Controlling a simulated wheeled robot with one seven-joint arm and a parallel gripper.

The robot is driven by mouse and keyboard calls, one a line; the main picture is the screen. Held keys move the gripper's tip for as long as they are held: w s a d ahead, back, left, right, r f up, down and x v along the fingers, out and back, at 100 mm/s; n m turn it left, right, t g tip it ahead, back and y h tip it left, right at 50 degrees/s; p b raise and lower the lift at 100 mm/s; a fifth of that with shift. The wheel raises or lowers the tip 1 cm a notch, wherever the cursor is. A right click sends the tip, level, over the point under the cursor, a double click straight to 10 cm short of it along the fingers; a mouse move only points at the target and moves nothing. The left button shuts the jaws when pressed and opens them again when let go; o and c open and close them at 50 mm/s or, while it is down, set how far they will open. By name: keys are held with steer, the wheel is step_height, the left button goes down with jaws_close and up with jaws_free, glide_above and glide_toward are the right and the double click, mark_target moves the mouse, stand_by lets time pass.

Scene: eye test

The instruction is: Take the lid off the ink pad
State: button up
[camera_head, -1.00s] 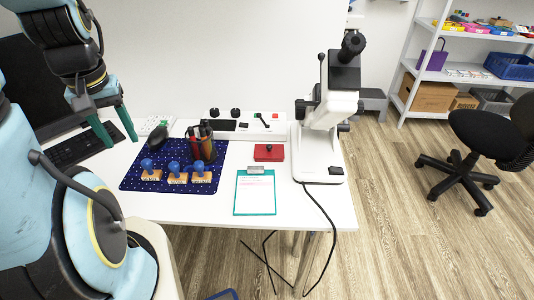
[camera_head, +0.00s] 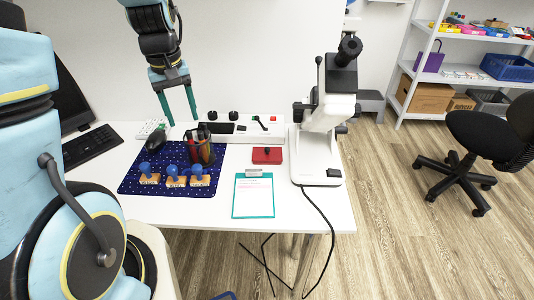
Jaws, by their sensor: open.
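The ink pad (camera_head: 260,157) is a small flat red box on the white table, right of the pen holder. Its lid (camera_head: 276,151) is on it, with a small dark knob on top; the seam is too small to make out. My gripper (camera_head: 184,121) has two green fingers pointing down, apart, with nothing between them. It is in the air at the back left of the table, well to the left of the ink pad and above table height.
A pen holder (camera_head: 204,153) and several blue-handled stamps (camera_head: 173,176) stand on a dark blue mat (camera_head: 137,184). A clipboard (camera_head: 240,206) lies in front of the ink pad. A white microscope (camera_head: 320,140) stands close on its right. A white control panel (camera_head: 278,131) is behind.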

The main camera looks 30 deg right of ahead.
steer(key=d+f, duration=0.3)
steer(key=d, duration=0.7)
glide_above(267, 148)
step_height(267, 148, down, 3)
steer(key=shift+g+y, duration=0.3)
steer(key=f, duration=0.1)
steer(key=f+p, duration=0.1)
steer(key=f, duration=0.3)
steer(key=shift+s+a+p, duration=0.15)
steer(key=shift+s+p, duration=0.1)
steer(key=shift+p, duration=0.05)
steer(key=shift+w+d+f+p, duration=0.1)
steer(key=shift+f+p, duration=0.5)
steer(key=shift+f, duration=0.75)
steer(key=shift+w+d+f+p, duration=0.1)
steer(key=shift+f+p, duration=0.45)
steer(key=shift+f, duration=0.75)
jaws_close()
